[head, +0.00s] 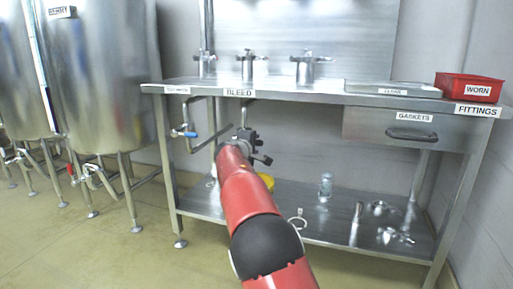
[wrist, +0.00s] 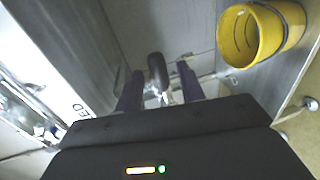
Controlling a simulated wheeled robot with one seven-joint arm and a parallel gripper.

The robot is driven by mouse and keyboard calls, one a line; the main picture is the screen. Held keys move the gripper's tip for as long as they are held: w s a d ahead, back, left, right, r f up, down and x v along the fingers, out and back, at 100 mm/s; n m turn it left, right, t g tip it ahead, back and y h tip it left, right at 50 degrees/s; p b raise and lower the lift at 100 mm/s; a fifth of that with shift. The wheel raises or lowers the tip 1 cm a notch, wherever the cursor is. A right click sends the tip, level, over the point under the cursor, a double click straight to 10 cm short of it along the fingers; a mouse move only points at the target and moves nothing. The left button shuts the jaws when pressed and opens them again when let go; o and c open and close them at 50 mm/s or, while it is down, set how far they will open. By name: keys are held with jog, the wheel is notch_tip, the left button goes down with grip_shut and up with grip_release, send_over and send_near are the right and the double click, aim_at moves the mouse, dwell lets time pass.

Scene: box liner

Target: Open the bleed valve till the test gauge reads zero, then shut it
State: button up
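The bench's BLEED label (head: 239,92) is on the front edge, with pipes running down below it. My gripper (head: 250,138) is under the bench top near the pipe below that label, and my arm hides part of this area. In the wrist view, a dark rounded valve handle (wrist: 157,72) on a metal fitting lies between the fingertips of my gripper (wrist: 160,82). The fingers stand apart, with gaps showing beside the handle. I cannot tell how far the valve is turned. No gauge face is readable in either view.
A blue-handled valve (head: 184,132) sits left of my gripper. A yellow bucket (wrist: 237,38) stands on the lower shelf (head: 335,218). A glass jar (head: 325,185) and loose clamps lie there too. A red WORN bin (head: 451,81) is on top. Steel tanks (head: 100,75) stand left.

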jog(key=v, duration=0.4)
jog(key=shift+s+a+b, duration=0.1)
jog(key=shift+s+b, duration=0.1)
jog(key=shift+b, duration=0.15)
jog(key=s+d+f+m+g, duration=0.1)
jog(key=s+d+m+g, duration=0.55)
jog(key=s+d, duration=1.15)
jog(key=s+a+f+m+g+y, duration=0.15)
jog(key=s+f, duration=0.25)
jog(key=s, duration=0.7)
jog(key=s+f+m+y, duration=0.25)
jog(key=s+f, duration=0.25)
jog(key=s, duration=0.6)
jog(key=s+a+f+m+g+y, duration=0.1)
jog(key=s+f+m, duration=0.25)
jog(key=s, duration=0.85)
notch_tip(320, 180, up, 12)
jog(key=p, duration=1.2)
jog(key=shift+w+d, duration=0.2)
jog(key=shift+w, duration=0.25)
